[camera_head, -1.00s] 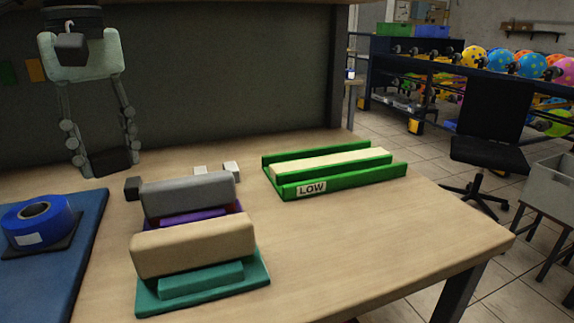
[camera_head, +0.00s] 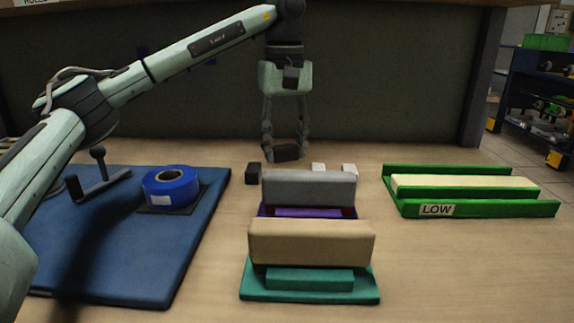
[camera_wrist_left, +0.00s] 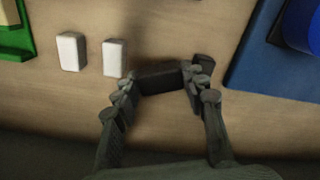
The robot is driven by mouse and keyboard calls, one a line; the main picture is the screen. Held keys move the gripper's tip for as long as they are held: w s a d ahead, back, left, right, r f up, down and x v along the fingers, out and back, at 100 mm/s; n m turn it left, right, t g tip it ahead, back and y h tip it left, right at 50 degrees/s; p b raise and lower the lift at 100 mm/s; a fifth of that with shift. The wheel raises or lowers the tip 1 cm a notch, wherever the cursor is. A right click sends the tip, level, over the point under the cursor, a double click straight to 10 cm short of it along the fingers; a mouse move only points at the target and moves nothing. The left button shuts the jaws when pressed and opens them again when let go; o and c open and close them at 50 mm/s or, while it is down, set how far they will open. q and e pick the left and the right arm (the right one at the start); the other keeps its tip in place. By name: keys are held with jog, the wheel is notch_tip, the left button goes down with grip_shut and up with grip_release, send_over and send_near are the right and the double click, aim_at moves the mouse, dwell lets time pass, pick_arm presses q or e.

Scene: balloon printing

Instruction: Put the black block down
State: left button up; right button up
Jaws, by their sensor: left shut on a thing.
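My left gripper (camera_head: 285,150) is shut on a black block (camera_head: 287,152) behind the row of small blocks in the head view. The held block also shows between the fingers in the left wrist view (camera_wrist_left: 160,79). I cannot tell whether its underside touches the table (camera_head: 415,265). A second, small black block (camera_head: 253,173) stands on the table, to the left of the held one. It shows just past a fingertip in the left wrist view (camera_wrist_left: 203,62). My right gripper is not in view.
Two white blocks (camera_head: 318,168) (camera_head: 349,170) stand to the right. Grey (camera_head: 308,188) and beige (camera_head: 311,243) stamp-like blocks are in front. A green "LOW" tray (camera_head: 490,208) lies right. A blue mat (camera_head: 120,265) with blue tape (camera_head: 171,187) lies left. The table's front right is clear.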

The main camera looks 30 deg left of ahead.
pick_arm(q)
jog(key=shift+w+f, duration=0.3)
jog(key=shift+f, duration=0.1)
notch_tip(320, 180, down, 3)
jog(key=shift+f, duration=0.25)
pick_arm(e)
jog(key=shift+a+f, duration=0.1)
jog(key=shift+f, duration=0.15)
pick_arm(q)
jog(key=shift+f, duration=0.1)
jog(key=o, duration=0.6)
jog(key=shift+f, duration=0.1)
jog(key=shift+o, duration=0.8)
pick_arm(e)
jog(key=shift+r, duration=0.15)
